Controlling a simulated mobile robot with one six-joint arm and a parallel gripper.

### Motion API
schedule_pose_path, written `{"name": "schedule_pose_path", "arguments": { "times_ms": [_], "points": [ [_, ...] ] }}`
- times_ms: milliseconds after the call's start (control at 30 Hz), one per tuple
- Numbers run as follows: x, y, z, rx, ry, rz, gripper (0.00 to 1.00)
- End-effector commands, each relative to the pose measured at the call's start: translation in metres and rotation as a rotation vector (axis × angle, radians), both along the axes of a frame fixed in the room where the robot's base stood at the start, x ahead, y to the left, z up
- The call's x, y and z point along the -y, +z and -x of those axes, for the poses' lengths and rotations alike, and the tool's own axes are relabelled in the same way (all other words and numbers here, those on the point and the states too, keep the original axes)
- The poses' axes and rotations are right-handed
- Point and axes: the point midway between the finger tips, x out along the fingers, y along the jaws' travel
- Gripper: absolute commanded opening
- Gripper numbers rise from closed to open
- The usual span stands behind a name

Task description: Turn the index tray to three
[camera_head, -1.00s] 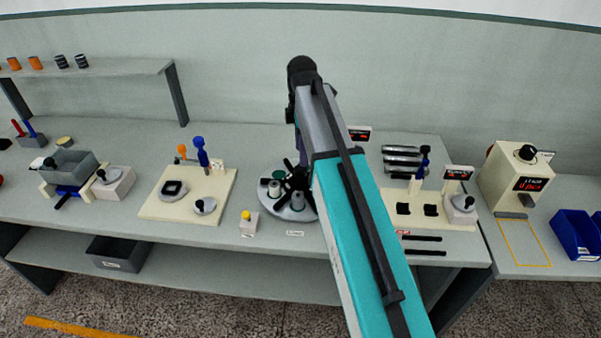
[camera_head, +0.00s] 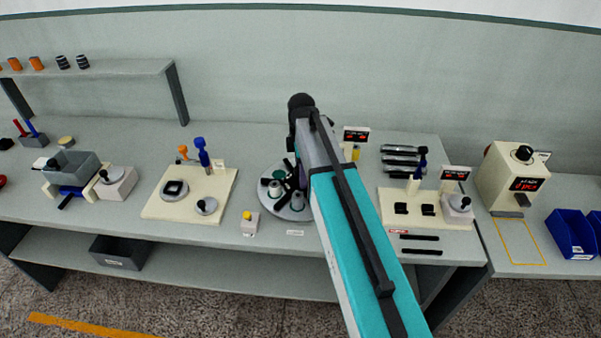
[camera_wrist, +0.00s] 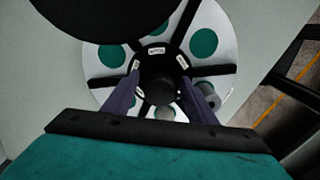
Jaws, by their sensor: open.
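The index tray (camera_head: 291,213) is a round pale grey disc on the middle of the bench, with black dividers and green round pads. In the wrist view the tray (camera_wrist: 222,38) fills the upper middle, with small white labels around its dark centre. A black hub (camera_wrist: 158,88) stands at that centre. My gripper (camera_wrist: 162,80) is open over the tray, one finger on each side of the hub; I cannot tell whether they touch it. Pale spools (camera_wrist: 206,99) stand on the near part of the tray. My arm hides the tray's right side in the head view.
A small block with a yellow button (camera_head: 249,223) stands left of the tray. A cream board with blue and orange tools (camera_head: 160,208) is further left. A cream fixture with a display (camera_head: 425,220) is to the right. Bench between them is mostly clear.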

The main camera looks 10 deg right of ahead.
Motion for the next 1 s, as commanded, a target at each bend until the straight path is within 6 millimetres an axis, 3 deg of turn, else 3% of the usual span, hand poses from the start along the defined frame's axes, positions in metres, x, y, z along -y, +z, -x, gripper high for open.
{"name": "schedule_pose_path", "arguments": {
  "times_ms": [467, 767, 1000],
  "points": [
    [-0.0004, -0.0064, 0.0000, 0.001, 0.000, 0.000, 0.50],
    [-0.0004, -0.0062, -0.0001, 0.001, 0.001, 0.000, 0.00],
    [0.0000, -0.0059, -0.0005, 0.002, -0.005, -0.001, 0.00]
  ]
}}
